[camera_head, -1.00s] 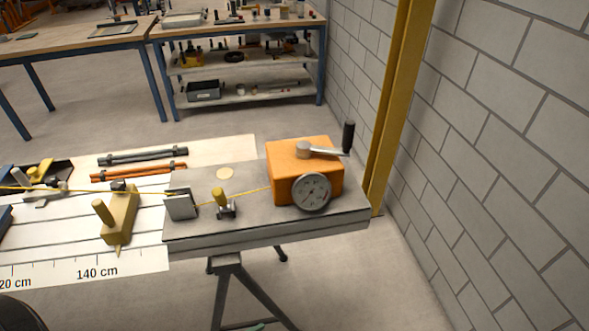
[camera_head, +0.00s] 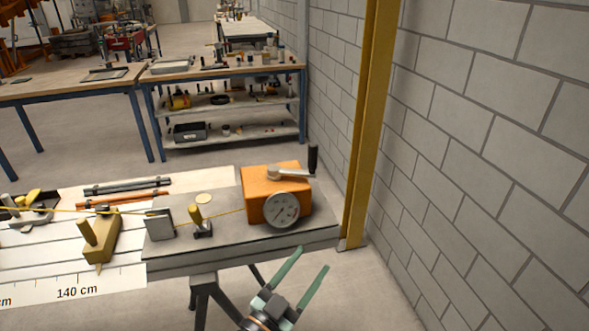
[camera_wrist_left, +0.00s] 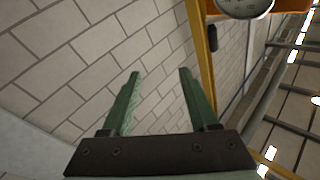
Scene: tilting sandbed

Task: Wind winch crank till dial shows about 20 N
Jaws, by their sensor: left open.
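The orange winch box (camera_head: 265,185) sits on the right end of the grey bench plate (camera_head: 170,258). Its crank (camera_head: 285,172) lies on top, with a black upright handle (camera_head: 312,158) at the right end. A yellow cord (camera_head: 228,211) runs left from the box. My left gripper (camera_head: 304,259) is open and empty, in front of and below the plate's right end. In the left wrist view its green fingers (camera_wrist_left: 160,75) are apart, with the dial (camera_wrist_left: 244,4) at the top edge. My right gripper is not in view.
A yellow post (camera_head: 366,120) and a block wall (camera_head: 470,150) stand to the right of the winch. A workbench (camera_head: 220,68) stands behind.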

